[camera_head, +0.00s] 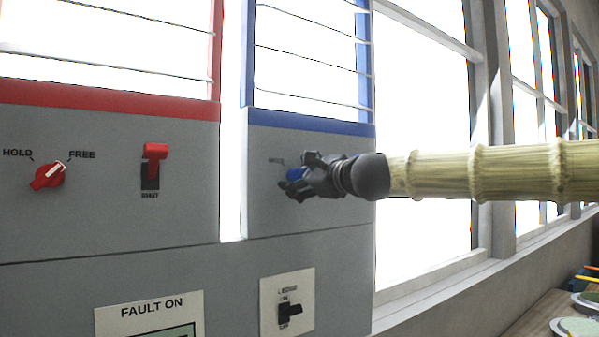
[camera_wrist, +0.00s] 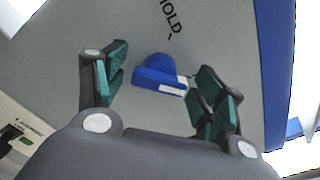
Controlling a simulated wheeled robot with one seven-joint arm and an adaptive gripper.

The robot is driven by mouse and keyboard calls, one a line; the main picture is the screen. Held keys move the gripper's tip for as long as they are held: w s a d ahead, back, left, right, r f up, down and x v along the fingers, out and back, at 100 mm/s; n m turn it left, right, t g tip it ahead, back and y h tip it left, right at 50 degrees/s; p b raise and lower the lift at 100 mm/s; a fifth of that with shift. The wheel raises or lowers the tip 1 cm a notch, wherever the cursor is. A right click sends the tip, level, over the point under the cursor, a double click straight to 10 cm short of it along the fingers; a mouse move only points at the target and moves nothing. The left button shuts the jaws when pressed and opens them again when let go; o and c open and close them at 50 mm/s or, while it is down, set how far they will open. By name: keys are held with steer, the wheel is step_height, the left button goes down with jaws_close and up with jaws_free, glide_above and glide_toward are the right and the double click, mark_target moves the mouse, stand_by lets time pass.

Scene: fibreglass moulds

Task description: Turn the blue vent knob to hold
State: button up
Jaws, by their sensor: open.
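The blue vent knob (camera_head: 297,174) is on the grey panel under the blue-framed window in the head view, partly hidden by my gripper (camera_head: 299,178). In the wrist view the blue knob (camera_wrist: 160,75) shows a white pointer bar on its lower right. The HOLD label (camera_wrist: 171,16) is above it with a short tick mark. My gripper (camera_wrist: 155,90) is open, with one finger on either side of the knob. The right finger is close to the end of the white bar; I cannot tell whether they touch. The left finger is apart from the knob.
A red knob (camera_head: 47,175) with HOLD and FREE labels and a red switch (camera_head: 154,165) are on the left panel. A black lever switch (camera_head: 289,310) and a FAULT ON sign (camera_head: 150,312) are below. A bench with dishes (camera_head: 575,326) is at lower right.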

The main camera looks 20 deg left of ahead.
steer(key=shift+w+a, duration=0.1)
steer(key=c, duration=1)
